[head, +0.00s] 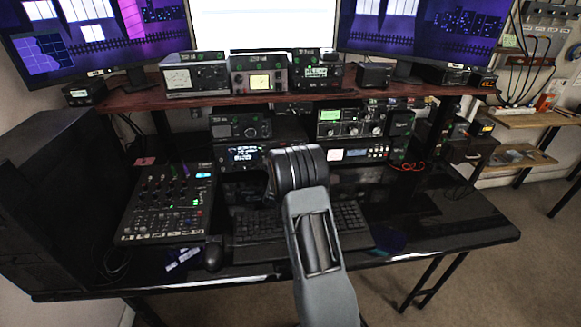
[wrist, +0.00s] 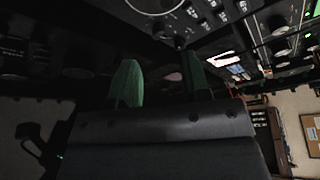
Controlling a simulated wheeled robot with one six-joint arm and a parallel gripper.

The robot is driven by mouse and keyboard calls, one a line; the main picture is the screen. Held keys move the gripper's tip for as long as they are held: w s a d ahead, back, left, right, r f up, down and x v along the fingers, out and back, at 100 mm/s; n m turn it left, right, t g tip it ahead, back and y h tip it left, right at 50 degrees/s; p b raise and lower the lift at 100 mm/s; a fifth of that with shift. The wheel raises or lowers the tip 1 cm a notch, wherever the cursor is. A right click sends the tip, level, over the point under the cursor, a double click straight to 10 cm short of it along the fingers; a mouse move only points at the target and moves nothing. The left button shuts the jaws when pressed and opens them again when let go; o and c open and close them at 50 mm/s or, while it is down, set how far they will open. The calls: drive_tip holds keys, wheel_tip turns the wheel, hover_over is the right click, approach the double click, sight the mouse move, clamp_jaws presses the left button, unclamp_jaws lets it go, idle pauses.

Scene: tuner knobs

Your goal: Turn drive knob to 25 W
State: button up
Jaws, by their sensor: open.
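My gripper (wrist: 160,68) shows in the wrist view as two green fingers, spread apart with nothing between them. A dark radio panel (wrist: 95,30) lies beyond the fingertips, with a large round dial (wrist: 155,5) at the top edge. I cannot tell which control is the drive knob, and no 25 W mark is readable. In the head view my arm hides the gripper and part of the lower radio row. A radio with a lit display (head: 243,154) shows left of my arm, and one with buttons (head: 368,153) shows right of it.
A mixer (head: 170,205), a keyboard (head: 350,222) and a mouse (head: 213,256) lie on the black desk (head: 450,225). More radios stand on the raised reddish shelf (head: 140,99) and below it, close above my arm. A dark tower case (head: 60,200) stands at left.

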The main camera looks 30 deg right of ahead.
drive_tip(key=shift+x, duration=2.85)
clamp_jaws()
